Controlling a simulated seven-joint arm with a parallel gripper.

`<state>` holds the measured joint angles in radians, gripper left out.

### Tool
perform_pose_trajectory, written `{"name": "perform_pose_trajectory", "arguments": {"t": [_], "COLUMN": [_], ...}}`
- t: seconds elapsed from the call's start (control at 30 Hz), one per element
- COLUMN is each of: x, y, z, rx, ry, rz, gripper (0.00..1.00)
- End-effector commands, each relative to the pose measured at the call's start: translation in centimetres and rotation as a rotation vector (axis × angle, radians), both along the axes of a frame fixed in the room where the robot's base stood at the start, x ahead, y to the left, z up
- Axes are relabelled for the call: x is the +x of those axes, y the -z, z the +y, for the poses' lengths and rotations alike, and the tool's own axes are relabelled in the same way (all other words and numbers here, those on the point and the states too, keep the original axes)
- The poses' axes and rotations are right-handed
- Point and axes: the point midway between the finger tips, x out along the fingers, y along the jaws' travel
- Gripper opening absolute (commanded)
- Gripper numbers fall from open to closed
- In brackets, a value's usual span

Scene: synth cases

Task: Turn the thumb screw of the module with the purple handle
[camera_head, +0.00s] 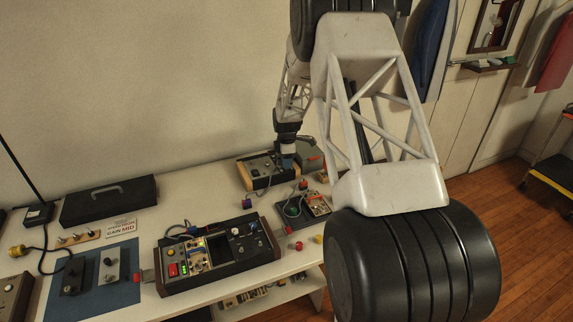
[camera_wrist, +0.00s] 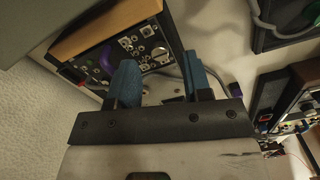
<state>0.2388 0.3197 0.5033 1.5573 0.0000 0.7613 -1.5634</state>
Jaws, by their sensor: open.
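A wood-sided case (camera_head: 262,171) with a dark panel stands at the back of the bench. In the wrist view the case (camera_wrist: 92,33) shows at the upper left, with several silver modules in its panel. A curved purple handle (camera_wrist: 106,60) shows on it, partly hidden by the left finger. I cannot make out its thumb screw for certain. My gripper (camera_wrist: 163,82) is open, with two blue-padded fingers and nothing between them. In the head view my gripper (camera_head: 288,160) is at the right end of the case. I cannot tell whether it touches the case.
A grey cable (camera_wrist: 178,72) runs from the panel past the fingers. A larger console (camera_head: 215,250), a tray with a green round part (camera_head: 292,208) and a black case (camera_head: 108,200) also occupy the bench.

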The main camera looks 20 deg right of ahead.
Motion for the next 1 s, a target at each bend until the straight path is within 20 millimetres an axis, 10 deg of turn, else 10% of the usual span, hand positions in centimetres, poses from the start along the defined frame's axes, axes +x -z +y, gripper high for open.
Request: {"name": "perform_pose_trajectory", "arguments": {"t": [0.4, 1.0], "x": [0.0, 0.0], "y": [-4.8, -5.3], "z": [0.0, 0.0], "rx": [0.0, 0.0], "ry": [0.0, 0.0], "rz": [-0.001, 0.0], "gripper": [0.45, 0.45]}}
